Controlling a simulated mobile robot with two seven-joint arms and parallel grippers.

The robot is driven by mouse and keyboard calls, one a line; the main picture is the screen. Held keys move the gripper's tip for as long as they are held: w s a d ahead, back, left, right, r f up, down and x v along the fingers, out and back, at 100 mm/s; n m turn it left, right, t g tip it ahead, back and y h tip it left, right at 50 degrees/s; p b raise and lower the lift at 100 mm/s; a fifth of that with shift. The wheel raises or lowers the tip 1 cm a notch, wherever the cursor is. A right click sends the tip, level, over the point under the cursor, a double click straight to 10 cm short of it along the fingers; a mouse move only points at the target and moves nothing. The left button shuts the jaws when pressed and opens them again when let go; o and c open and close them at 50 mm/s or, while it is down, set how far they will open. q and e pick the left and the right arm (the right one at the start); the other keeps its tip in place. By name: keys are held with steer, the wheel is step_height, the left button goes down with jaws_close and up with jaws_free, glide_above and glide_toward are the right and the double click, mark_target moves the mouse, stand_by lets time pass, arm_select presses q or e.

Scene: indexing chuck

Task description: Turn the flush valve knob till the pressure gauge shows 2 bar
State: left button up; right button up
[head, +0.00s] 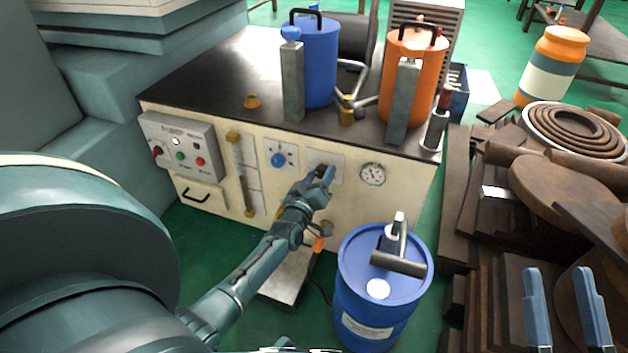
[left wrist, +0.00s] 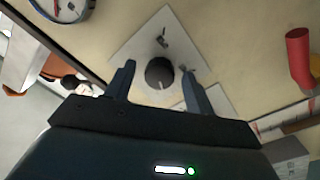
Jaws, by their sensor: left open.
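A black round knob (left wrist: 160,73) sits on a pale square plate on the cream front panel. In the left wrist view it lies between the two fingers of my left gripper (left wrist: 158,70), which is open. I cannot tell whether the fingers touch it. In the head view my left gripper (head: 324,173) is at the panel and mostly hides this knob. The round pressure gauge (head: 372,174) is just right of it; its reading is too small to tell. The gauge is cut off in the left wrist view (left wrist: 68,8). My right gripper (head: 565,296) is open and empty at lower right.
A blue knob (head: 278,160) and a control box (head: 180,146) are left on the panel. A blue barrel (head: 356,300) stands in front, below the gauge. Blue (head: 318,65) and orange (head: 408,75) canisters stand on top. Brown stacked parts (head: 570,185) fill the right side.

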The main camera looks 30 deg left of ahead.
arm_select(q)
steer(key=p+v, duration=0.2)
steer(key=v, duration=0.2)
steer(key=shift+s+r, duration=0.2)
steer(key=shift+s, duration=0.1)
steer(key=p, duration=0.3)
glide_toward(320, 174)
steer(key=a+v, duration=0.1)
steer(key=v, duration=0.3)
steer(key=shift+d+f, duration=0.2)
steer(key=shift+d, duration=0.35)
arm_select(e)
steer(key=shift+s+d+f+m+g+h, duration=0.1)
steer(key=shift+s+f+m+g+h, duration=0.2)
steer(key=shift+f+h, duration=0.25)
steer(key=shift+s+f+m+g+h, duration=0.15)
steer(key=shift+f+m+g+h, duration=0.05)
steer(key=shift+f+g+h, duration=0.3)
steer(key=shift+f, duration=0.1)
